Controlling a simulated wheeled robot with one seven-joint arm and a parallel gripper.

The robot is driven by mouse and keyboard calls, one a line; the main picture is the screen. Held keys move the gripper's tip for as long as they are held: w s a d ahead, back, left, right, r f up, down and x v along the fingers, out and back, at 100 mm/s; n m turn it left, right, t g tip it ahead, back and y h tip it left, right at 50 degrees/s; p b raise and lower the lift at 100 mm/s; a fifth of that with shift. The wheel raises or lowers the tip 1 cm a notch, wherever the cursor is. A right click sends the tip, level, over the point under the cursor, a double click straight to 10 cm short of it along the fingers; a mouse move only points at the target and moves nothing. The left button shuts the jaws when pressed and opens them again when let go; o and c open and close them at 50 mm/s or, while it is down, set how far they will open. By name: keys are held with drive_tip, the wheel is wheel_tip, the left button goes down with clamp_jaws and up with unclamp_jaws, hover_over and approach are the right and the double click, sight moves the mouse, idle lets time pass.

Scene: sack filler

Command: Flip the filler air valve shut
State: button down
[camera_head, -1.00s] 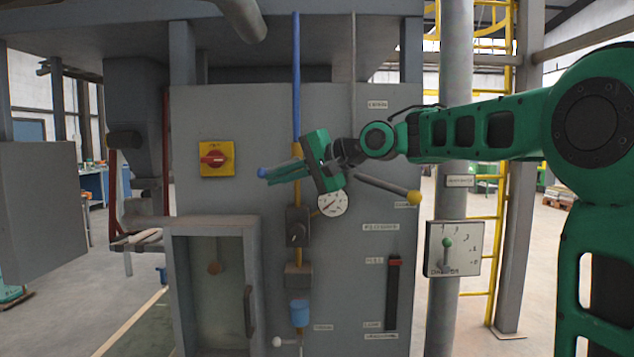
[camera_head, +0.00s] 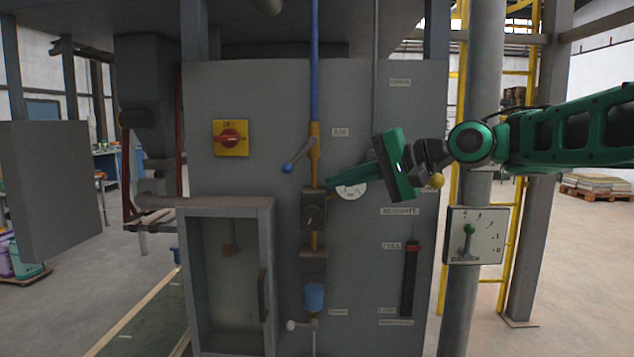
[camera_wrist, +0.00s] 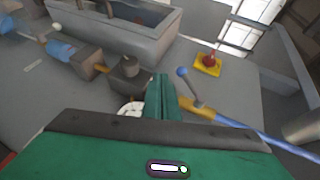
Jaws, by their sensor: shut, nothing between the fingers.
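The air valve is on the yellow section (camera_head: 315,160) of the vertical pipe, below the blue pipe and left of the AIR label (camera_head: 341,132). Its lever ends in a blue knob (camera_head: 288,168) and slants down and left from the pipe. My gripper (camera_head: 331,184) is shut and empty, just right of the pipe, fingers pointing left, below the lever's pivot. In the wrist view the shut fingers (camera_wrist: 163,96) are beside the lever, whose blue knob (camera_wrist: 182,71) appears apart from them.
A round gauge (camera_head: 351,191) is partly hidden behind my gripper. A regulator (camera_head: 314,210) is on the pipe below. A yellow plate with a red rotary switch (camera_head: 230,138) is at upper left. A lever box (camera_head: 476,236) is at right.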

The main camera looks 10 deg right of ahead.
drive_tip(key=shift+s+d, duration=0.4)
drive_tip(key=shift+d, duration=0.1)
drive_tip(key=s+d+f+g+h, duration=0.2)
drive_tip(key=s+d+f+h, duration=0.25)
drive_tip(key=d+f, duration=0.4)
drive_tip(key=s+d+f+g+h, duration=0.1)
drive_tip(key=s+d+f+h, duration=0.3)
drive_tip(key=f, duration=0.7)
drive_tip(key=s+d+f+g, duration=0.2)
drive_tip(key=s+f, duration=0.2)
drive_tip(key=s, duration=0.4)
drive_tip(key=s+d+f+g+h, duration=0.1)
drive_tip(key=s+d+f+g, duration=0.1)
drive_tip(key=s, duration=0.6)
drive_tip(key=s+d+f+g, duration=0.2)
drive_tip(key=s+f, duration=0.4)
drive_tip(key=s, duration=0.3)
drive_tip(key=shift+d+f+n+g+h, duration=0.3)
drive_tip(key=shift+d+g+h, duration=0.1)
drive_tip(key=shift+d, duration=0.45)
drive_tip(key=shift+d, duration=0.1)
